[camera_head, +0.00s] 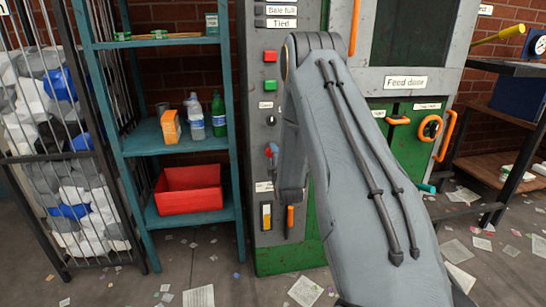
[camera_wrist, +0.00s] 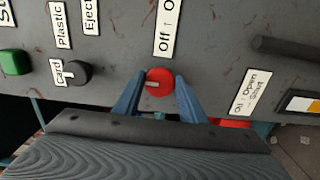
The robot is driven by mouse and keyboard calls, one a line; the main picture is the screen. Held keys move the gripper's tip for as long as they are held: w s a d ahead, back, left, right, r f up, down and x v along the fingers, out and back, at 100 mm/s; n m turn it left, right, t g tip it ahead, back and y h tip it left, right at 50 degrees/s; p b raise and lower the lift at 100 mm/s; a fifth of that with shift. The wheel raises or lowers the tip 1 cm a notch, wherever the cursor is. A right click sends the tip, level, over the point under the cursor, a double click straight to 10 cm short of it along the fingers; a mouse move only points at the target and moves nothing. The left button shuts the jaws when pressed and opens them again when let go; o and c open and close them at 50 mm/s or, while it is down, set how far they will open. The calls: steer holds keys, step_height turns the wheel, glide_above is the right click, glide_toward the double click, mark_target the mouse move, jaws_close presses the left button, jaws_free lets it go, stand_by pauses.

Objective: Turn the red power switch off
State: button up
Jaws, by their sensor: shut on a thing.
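The red power switch (camera_wrist: 160,82) is a round red knob on the grey control panel in the wrist view, with a short pale mark on its left half. A white label reading "Off" and the start of another word (camera_wrist: 167,30) is above it. My gripper (camera_wrist: 160,87) has its two blue fingers on either side of the knob, closed against it. In the head view the red knob (camera_head: 274,147) shows small beside my arm; my arm hides most of the gripper there.
A black knob (camera_wrist: 77,73) by a "Card" label and a green button (camera_wrist: 14,62) are left of the switch in the wrist view. A black bar handle (camera_wrist: 285,47) is at right. In the head view a teal shelf (camera_head: 180,215) with a red bin (camera_head: 188,198) stands left of the panel.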

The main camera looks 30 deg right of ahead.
stand_by(0.4)
steer(key=o, duration=1)
steer(key=v, duration=0.7)
steer(key=shift+s+a, duration=0.2)
steer(key=shift+s, duration=0.2)
